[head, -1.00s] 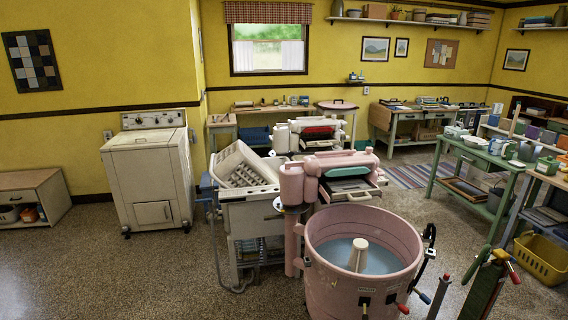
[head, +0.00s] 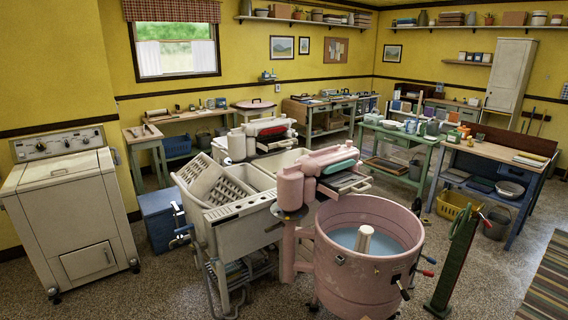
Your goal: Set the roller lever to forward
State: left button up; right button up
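A pink wringer washer stands in the foreground, with a round pink tub (head: 362,278) holding bluish water and a pale agitator (head: 364,240). Its pink wringer head (head: 318,163) sits above and behind the tub, with a teal roller (head: 338,167). Small levers stick out at the tub's lower right, one with a red tip (head: 427,273) and one with a blue tip (head: 431,260). I cannot tell which one is the roller lever or how it is set. Neither of my grippers shows in the head view.
A pale sink unit (head: 240,232) with a ribbed board stands left of the tub. A white washer (head: 73,215) is at the far left. A second wringer with a red roller (head: 272,131) stands behind. A green upright post (head: 455,258) stands right of the tub; floor is open beyond it.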

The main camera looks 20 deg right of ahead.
aim_at(293, 167)
jog(key=i+j+z, duration=0.15)
jog(key=i+j, duration=0.5)
jog(key=i+j+z, duration=0.2)
jog(key=i+j, duration=0.45)
jog(key=j, duration=0.15)
jog(key=i+z, duration=0.1)
jog(key=i, duration=0.4)
jog(key=i+j+z, duration=0.1)
jog(key=i, duration=0.4)
